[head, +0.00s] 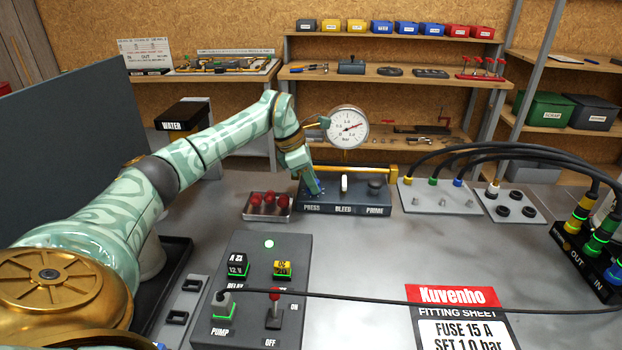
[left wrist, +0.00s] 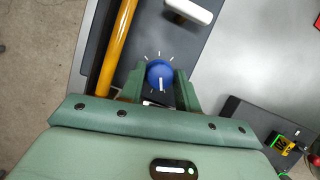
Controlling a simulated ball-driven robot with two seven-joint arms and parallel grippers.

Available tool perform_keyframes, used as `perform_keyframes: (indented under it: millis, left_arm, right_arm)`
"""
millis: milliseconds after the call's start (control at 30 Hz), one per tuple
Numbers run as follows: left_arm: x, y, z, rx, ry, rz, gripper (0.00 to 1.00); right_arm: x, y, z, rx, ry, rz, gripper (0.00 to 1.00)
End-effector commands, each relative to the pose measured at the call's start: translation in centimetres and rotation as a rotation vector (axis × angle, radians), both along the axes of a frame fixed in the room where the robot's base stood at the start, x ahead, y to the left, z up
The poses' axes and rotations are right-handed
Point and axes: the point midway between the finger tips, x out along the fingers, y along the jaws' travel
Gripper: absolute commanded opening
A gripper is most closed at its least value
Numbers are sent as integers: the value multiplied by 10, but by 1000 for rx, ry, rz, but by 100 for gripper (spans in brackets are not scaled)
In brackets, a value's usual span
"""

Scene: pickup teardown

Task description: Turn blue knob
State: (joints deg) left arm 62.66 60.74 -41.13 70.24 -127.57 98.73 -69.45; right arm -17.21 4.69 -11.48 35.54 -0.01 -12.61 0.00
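The blue knob (left wrist: 159,74) sits on the dark panel with a white pointer mark and light ticks around it. In the head view the knob (head: 317,187) is mostly hidden behind my left gripper (head: 309,184), above the label PRESS. In the left wrist view the green fingers of my left gripper (left wrist: 160,88) stand on either side of the knob, very close to it. I cannot tell whether they touch it. The pressure gauge (head: 348,127) stands behind the panel, its red needle pointing right of centre. My right gripper is not in view.
On the same panel are a white BLEED handle (head: 344,184) and a dark PRIME knob (head: 376,187), with a yellow bar (head: 350,168) behind. A tray with red pieces (head: 268,206) sits close left. A pump box (head: 254,290) and a cable lie in front.

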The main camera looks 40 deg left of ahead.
Motion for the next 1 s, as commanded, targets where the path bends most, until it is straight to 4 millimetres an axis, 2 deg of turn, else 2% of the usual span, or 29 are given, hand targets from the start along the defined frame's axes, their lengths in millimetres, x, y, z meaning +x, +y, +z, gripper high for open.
perform_keyframes:
  millis: [367, 567, 1000]
  left_arm:
    - [-1, 0, 4, 1, -2, 71, 10]
    - [-2, -1, 8, 0, -4, 206, 10]
    - [-2, -4, 8, 1, -6, 615, 10]
  right_arm:
    - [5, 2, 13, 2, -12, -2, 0]
    - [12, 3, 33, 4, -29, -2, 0]
    - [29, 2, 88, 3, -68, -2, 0]
